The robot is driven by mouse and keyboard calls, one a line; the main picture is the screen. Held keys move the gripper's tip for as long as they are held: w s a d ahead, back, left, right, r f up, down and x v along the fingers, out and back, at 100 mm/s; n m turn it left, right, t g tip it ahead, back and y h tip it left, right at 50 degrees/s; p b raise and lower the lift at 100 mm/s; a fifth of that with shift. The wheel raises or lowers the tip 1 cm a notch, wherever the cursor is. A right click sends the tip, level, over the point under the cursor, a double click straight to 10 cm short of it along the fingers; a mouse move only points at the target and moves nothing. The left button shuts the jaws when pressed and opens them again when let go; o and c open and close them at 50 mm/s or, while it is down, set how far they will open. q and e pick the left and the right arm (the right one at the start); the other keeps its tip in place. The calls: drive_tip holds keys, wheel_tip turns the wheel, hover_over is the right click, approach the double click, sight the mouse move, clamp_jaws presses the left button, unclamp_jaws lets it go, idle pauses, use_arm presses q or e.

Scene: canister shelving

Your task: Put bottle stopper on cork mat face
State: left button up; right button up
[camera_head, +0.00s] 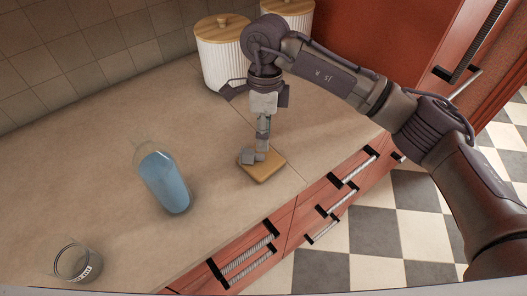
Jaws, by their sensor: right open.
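A square tan cork mat (268,171) lies on the counter near its front edge. My right gripper (256,154) points down just above the mat, with its jaws open. A small grey piece shows at the fingertips over the mat's left part; I cannot tell whether it is a finger or the bottle stopper. No stopper can be made out clearly elsewhere. A clear bottle (165,182) with blue liquid stands to the left of the mat. My left gripper is not in view.
Two ribbed white canisters with wooden lids stand at the back; the left one (221,62) is nearer my right arm. A clear glass (77,263) stands at the front left. Red drawers (300,212) with metal handles lie below the counter edge.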

wheel_tip(320, 180, up, 6)
drive_tip(key=w+b, duration=0.1)
idle(0.6)
